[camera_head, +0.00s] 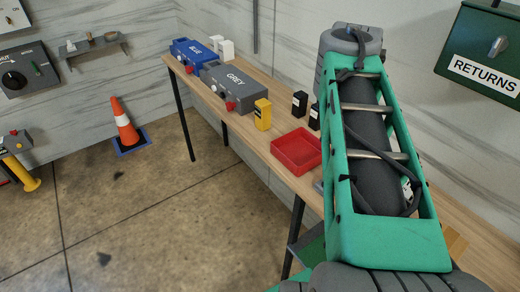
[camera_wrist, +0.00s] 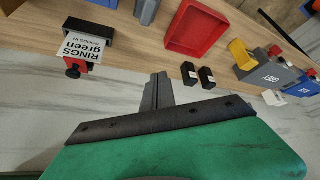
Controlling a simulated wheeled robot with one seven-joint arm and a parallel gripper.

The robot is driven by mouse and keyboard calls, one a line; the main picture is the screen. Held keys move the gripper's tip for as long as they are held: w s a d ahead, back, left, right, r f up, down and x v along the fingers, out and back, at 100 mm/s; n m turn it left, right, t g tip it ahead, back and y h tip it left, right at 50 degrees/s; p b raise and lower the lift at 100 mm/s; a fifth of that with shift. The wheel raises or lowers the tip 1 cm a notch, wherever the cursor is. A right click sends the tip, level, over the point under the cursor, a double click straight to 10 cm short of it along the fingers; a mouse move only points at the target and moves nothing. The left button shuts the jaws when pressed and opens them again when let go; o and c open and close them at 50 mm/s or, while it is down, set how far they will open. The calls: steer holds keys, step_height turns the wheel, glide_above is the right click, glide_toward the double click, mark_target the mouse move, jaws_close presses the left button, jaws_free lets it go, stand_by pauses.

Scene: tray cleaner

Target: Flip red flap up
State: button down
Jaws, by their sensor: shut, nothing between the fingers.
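In the wrist view, a small red piece (camera_wrist: 78,66) with a dark knob shows beside a white card (camera_wrist: 82,47) that reads "RINGS green". A black bracket-like holder (camera_wrist: 89,29) stands next to the card on the table. I cannot tell for sure whether the red piece is the flap. My gripper (camera_wrist: 158,78) is shut and empty, its fingers apart from the red piece, to the right of it in the picture. In the head view my own arm covers the gripper and this part of the table.
A green "RETURNS" box (camera_head: 465,42) hangs on the wall. A cone (camera_head: 123,123) stands on the floor.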

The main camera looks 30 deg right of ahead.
steer(key=w+a+f+n+y+p, duration=0.1)
steer(key=a+f+n+p, duration=0.1)
steer(key=a, duration=0.8)
steer(key=w+a+f+n+t+y+p, duration=0.1)
steer(key=a+n, duration=0.4)
steer(key=a, duration=0.5)
steer(key=shift+a+f+y+p, duration=0.35)
steer(key=shift+f+y+p, duration=0.3)
steer(key=shift+f, duration=0.55)
